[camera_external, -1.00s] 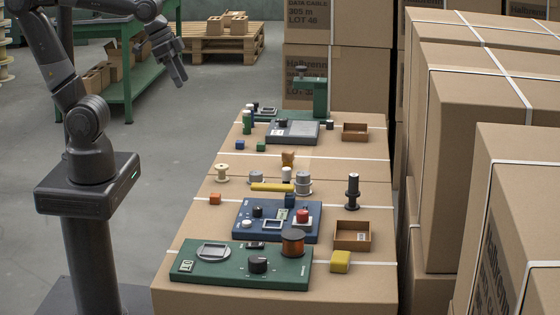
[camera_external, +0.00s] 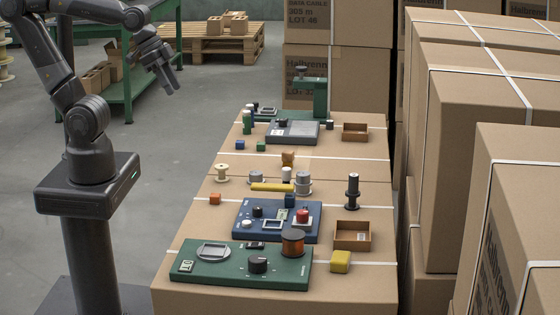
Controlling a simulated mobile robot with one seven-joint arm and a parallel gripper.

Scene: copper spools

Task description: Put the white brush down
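My gripper (camera_external: 171,86) is dark and hangs in the air at the upper left, left of the carton table and well above the floor. It is small in this view, and I cannot tell whether its fingers are open or shut. No white thing shows between or below the fingers. I cannot make out a white brush anywhere. A small white upright cylinder (camera_external: 286,174) stands on the table among the spools; I cannot tell what it is.
The carton table (camera_external: 190,250) holds a green panel (camera_external: 225,270), a blue panel (camera_external: 245,230), a grey device (camera_external: 292,132), open brown boxes (camera_external: 352,243), blocks and spools. Tall cartons (camera_external: 465,170) stand along its right. A green bench (camera_external: 128,60) stands behind my arm.

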